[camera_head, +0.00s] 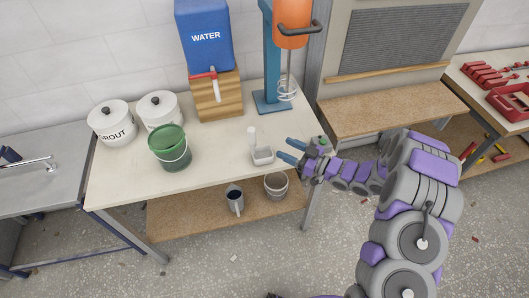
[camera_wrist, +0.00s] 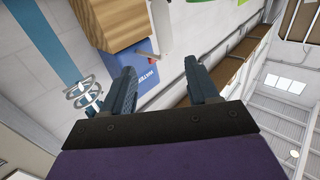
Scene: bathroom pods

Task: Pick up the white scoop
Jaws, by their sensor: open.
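The white scoop (camera_head: 263,156) lies on the pale worktop near its right front edge, with its handle (camera_head: 252,136) pointing away to the back. My gripper (camera_head: 283,148) is just to the right of the scoop, open and empty, its two blue fingers pointing left toward it. A small gap seems to separate the fingertips from the scoop. In the wrist view the open fingers (camera_wrist: 160,66) have nothing between them. A pale shape at the top of that view may be part of the scoop; I cannot tell.
A green bucket (camera_head: 170,150), white lidded pots (camera_head: 112,127) and a wooden block (camera_head: 216,98) under the blue water container (camera_head: 205,38) stand left. A blue mixer stand (camera_head: 270,60) with a whisk is behind. A mug (camera_head: 234,198) and grey bucket (camera_head: 276,186) sit on the lower shelf.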

